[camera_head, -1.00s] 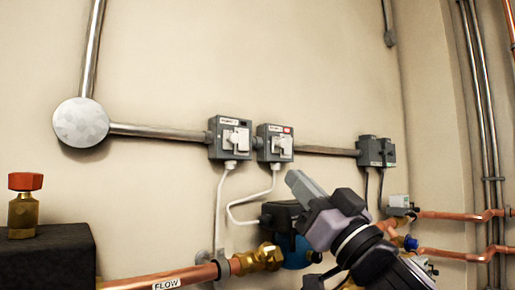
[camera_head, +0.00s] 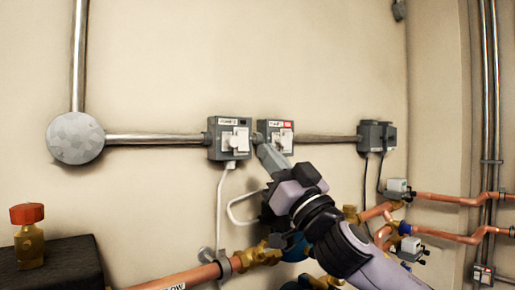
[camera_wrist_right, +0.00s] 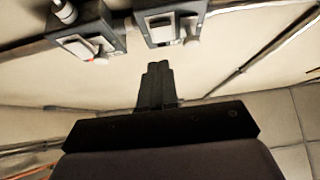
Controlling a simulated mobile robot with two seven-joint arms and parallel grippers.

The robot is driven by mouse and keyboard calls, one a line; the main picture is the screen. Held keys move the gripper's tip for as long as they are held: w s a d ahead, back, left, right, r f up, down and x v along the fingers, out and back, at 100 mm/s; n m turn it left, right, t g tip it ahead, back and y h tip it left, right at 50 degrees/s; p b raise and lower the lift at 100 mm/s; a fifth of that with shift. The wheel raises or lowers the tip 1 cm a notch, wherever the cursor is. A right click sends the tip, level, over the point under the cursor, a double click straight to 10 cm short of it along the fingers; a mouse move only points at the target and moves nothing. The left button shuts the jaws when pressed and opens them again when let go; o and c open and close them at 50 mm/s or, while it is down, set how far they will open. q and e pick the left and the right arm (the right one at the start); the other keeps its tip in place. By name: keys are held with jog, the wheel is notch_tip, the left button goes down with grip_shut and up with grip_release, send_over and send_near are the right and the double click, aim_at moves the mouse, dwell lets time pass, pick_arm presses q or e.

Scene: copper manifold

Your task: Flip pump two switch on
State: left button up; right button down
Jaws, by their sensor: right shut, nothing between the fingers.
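Two grey switch boxes with white switches sit side by side on the wall. The left switch box (camera_head: 229,138) has a dark mark beside its label. The right switch box (camera_head: 276,132) has a red mark. The labels are too small to read. My right gripper (camera_head: 266,153) is shut and empty; its tip overlaps the lower left of the right box in the head view. In the right wrist view the shut fingers (camera_wrist_right: 157,85) are apart from both boxes; the red-marked box (camera_wrist_right: 85,40) is left and the other box (camera_wrist_right: 172,25) right. My left gripper is not in view.
A metal conduit (camera_head: 150,139) joins a round junction box (camera_head: 76,138) to the switch boxes and a grey double box (camera_head: 376,136). Copper pipes with brass fittings (camera_head: 259,254) run below. A red-capped valve (camera_head: 28,235) stands at lower left. The wall above is bare.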

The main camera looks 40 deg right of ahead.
aim_at(247, 146)
jog(key=shift+w+d+f+p, duration=0.1)
jog(key=shift+w+p, duration=0.2)
jog(key=shift+w, duration=0.7)
jog(key=shift+w+d+f+p, duration=0.1)
jog(key=shift+w+p, duration=0.15)
jog(key=shift+w, duration=0.7)
jog(key=shift+f, duration=0.1)
